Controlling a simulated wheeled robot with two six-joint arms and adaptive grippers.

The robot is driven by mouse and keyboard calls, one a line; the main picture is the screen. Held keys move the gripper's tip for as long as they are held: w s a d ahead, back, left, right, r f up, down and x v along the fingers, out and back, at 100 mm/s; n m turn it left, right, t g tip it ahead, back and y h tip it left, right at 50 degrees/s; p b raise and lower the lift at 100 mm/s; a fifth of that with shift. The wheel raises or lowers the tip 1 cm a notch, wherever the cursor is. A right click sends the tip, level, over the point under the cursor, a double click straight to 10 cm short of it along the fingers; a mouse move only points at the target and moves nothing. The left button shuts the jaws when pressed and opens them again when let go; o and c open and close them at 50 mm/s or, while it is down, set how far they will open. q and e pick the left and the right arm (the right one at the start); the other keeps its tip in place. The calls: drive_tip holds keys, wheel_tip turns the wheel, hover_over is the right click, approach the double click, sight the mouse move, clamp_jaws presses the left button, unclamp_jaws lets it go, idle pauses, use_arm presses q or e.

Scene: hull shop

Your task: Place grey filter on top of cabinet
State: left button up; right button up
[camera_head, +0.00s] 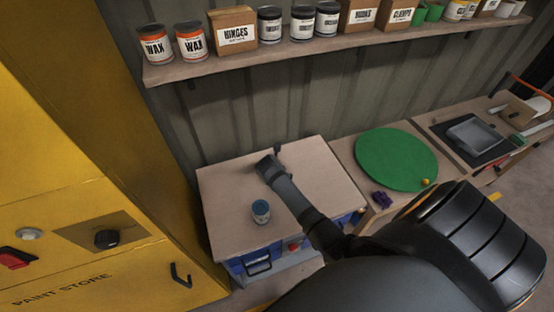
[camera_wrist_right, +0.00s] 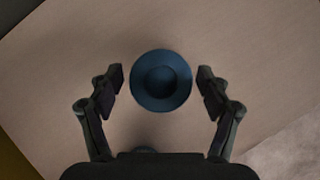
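A small blue-grey cylinder (camera_head: 261,212), which looks like the filter, stands upright on the wooden top (camera_head: 222,187) of a low blue cabinet (camera_head: 262,260). My right gripper (camera_head: 268,164) reaches over this top from the right, appearing behind the cylinder; its fingers are hard to make out there. In the right wrist view, my right gripper (camera_wrist_right: 160,82) is open. A round blue-grey thing (camera_wrist_right: 161,92) with a darker middle lies between its fingertips, with a narrow gap on each side. I cannot tell for sure whether it is the same cylinder. My left gripper is out of view.
A tall yellow paint store cabinet (camera_head: 75,190) stands close at left. A wall shelf (camera_head: 220,62) with cans and boxes runs behind. To the right are a green disc (camera_head: 396,160), a small purple thing (camera_head: 381,199) and a black tray (camera_head: 468,138). Much of the wooden top is clear.

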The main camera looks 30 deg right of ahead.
drive_tip(key=v, duration=1.2)
drive_tip(key=shift+r, duration=0.15)
